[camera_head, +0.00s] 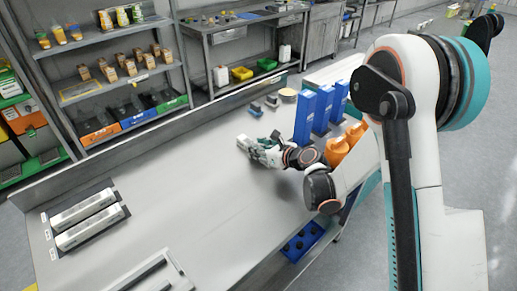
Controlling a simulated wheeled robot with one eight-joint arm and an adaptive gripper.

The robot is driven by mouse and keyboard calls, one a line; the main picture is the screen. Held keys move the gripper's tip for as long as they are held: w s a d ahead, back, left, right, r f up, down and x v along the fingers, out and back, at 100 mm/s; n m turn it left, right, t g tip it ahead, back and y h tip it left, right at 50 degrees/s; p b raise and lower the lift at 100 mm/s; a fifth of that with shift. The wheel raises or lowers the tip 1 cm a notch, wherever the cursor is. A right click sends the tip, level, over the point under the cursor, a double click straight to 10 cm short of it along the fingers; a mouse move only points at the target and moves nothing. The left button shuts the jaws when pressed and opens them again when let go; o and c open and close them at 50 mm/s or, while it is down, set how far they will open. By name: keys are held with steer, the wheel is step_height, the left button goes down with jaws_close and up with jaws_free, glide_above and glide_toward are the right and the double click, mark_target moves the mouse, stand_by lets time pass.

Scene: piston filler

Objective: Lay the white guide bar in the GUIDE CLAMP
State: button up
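Two long pale bars lie side by side at the left end of the steel worktop, the upper bar (84,207) and the lower bar (90,228), each on a dark base. I cannot tell whether either is the white guide bar. A frame-like metal fixture (152,276) is cut off by the bottom edge; no readable label marks it or anything else as the GUIDE CLAMP. My gripper (248,145) is low over the middle of the worktop, well right of the bars. A small whitish shape shows at its fingertips; whether it is held, and the finger opening, are too small to tell.
Blue upright boxes (305,118) and orange bottles (337,150) stand close behind and right of my gripper. Small grey blocks (256,108) lie beyond it. A blue crate (303,242) sits below the front edge. The worktop (190,190) between bars and gripper is clear.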

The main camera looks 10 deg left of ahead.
steer(key=shift+r, duration=0.15)
steer(key=shift+s+d+r+p, duration=0.2)
steer(key=shift+d+p, duration=0.05)
steer(key=shift+p, duration=0.05)
steer(key=p+v, duration=0.2)
steer(key=v, duration=0.9)
steer(key=shift+s+r, duration=0.1)
steer(key=shift+d+r, duration=0.1)
